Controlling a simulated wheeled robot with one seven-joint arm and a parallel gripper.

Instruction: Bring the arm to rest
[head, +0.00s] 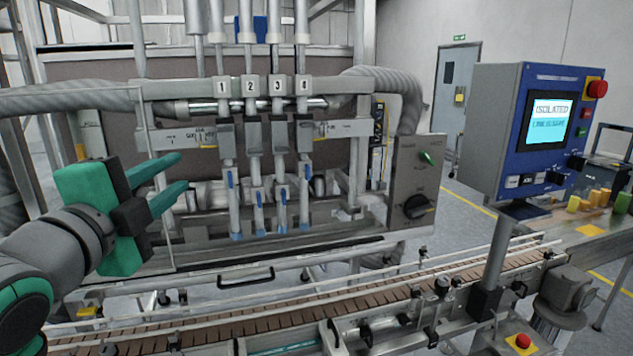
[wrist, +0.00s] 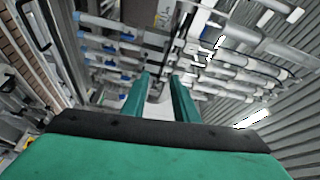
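My gripper (head: 172,184) is at the left in the head view, raised in front of the filler's left side and above the conveyor. Its two green fingers point to the right and stand apart with nothing between them. In the wrist view my gripper (wrist: 160,85) also shows its fingers apart and empty, with the filler's nozzles beyond, seen turned on their side. The piston filler (head: 265,150) stands behind, with nozzles numbered 1 to 4. My arm reaches in from the lower left.
The conveyor (head: 300,302) runs along the front below my gripper. A grey switch box (head: 417,180) is right of the nozzles. A blue control panel (head: 543,130) reading "ISOLATED" stands at the right. Small yellow and green pieces lie on a table (head: 560,228) there.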

